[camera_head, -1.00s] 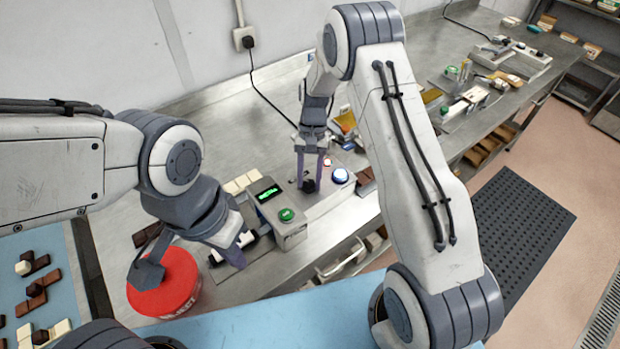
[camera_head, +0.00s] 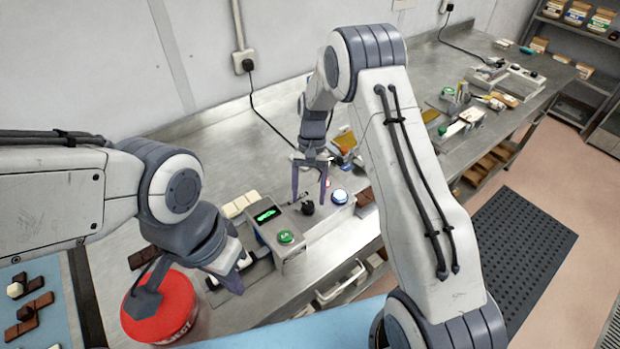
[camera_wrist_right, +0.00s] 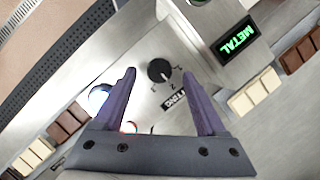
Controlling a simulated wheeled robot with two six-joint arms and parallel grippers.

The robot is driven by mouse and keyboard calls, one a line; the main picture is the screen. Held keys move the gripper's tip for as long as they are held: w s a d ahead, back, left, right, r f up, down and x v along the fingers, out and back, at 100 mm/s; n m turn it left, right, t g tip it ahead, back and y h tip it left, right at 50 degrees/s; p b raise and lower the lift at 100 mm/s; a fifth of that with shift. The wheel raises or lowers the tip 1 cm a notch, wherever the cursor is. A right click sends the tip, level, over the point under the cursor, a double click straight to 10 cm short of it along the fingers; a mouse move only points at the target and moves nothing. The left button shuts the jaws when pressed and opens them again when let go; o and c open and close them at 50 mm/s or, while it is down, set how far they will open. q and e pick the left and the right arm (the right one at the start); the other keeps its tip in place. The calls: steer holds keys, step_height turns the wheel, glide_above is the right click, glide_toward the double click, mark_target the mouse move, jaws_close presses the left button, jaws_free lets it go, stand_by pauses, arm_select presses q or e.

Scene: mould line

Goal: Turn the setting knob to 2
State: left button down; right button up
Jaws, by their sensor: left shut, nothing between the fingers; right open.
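The setting knob (camera_head: 308,207) is a small black dial on the grey metal machine, and it also shows in the right wrist view (camera_wrist_right: 158,70). Small numbers and a label stand around it; I cannot read clearly which number it points to. My right gripper (camera_head: 309,200) is open above the knob, its purple fingers (camera_wrist_right: 158,73) spread to either side and apart from it. My left gripper (camera_head: 238,276) is shut and empty, low beside the machine's near end, close to the red bin; its fingertips are partly hard to make out.
A display (camera_wrist_right: 237,42) reads METAL in green. A green button (camera_head: 285,237) and a blue-white button (camera_head: 339,196) sit on the machine. A red bin (camera_head: 170,310) stands at the left. Chocolate bars (camera_wrist_right: 67,122) lie beside the machine.

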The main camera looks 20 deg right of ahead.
steer(key=b+v, duration=0.2)
steer(key=v, duration=0.6)
steer(key=shift+w+r, duration=0.2)
steer(key=shift+r, duration=0.05)
steer(key=s+a+r+n+t+h+b, duration=0.1)
steer(key=s+a+r+n, duration=0.2)
steer(key=s+a, duration=0.3)
steer(key=s+a+r+n+t+b, duration=0.1)
steer(key=s+a+r+n+b, duration=0.15)
steer(key=s+a, duration=0.45)
steer(key=s+d+f+n+t, duration=0.2)
steer(key=s+n, duration=0.4)
steer(key=s, duration=1.1)
steer(key=shift+s+d+f+b, duration=0.2)
steer(key=shift+d+f+b, duration=0.15)
steer(key=shift+d+b, duration=0.1)
